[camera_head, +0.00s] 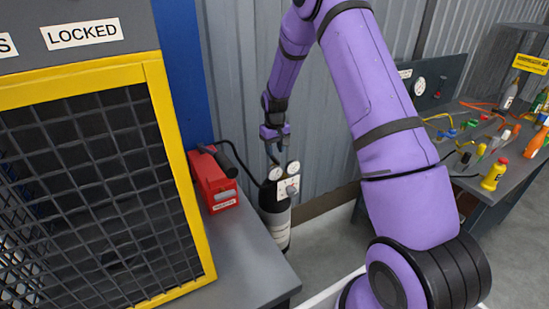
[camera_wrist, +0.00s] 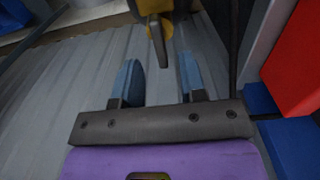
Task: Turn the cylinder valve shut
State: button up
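The dark gas cylinder (camera_head: 275,220) stands upright against the corrugated wall, beside the grey bench. Two round gauges and a pale plate with a small grey lever (camera_head: 291,189) sit at its top. My gripper (camera_head: 275,153) is just above and slightly left of the gauges, pointing down. In the wrist view my gripper (camera_wrist: 160,68) is open, with two blue fingers apart and nothing between them. A brass-yellow fitting with a narrow grey lever (camera_wrist: 158,42) lies just beyond the fingertips, roughly centred on the gap. I see no contact.
A red case (camera_head: 214,184) stands on the grey bench (camera_head: 235,255) left of the cylinder, with a black hose running behind. A yellow-framed mesh cage (camera_head: 155,100) marked LOCKED is at the left. A cluttered workbench (camera_head: 510,160) is at the right.

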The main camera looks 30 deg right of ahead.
aim_at(275, 158)
jog(key=shift+f, duration=2.1)
grip_shut()
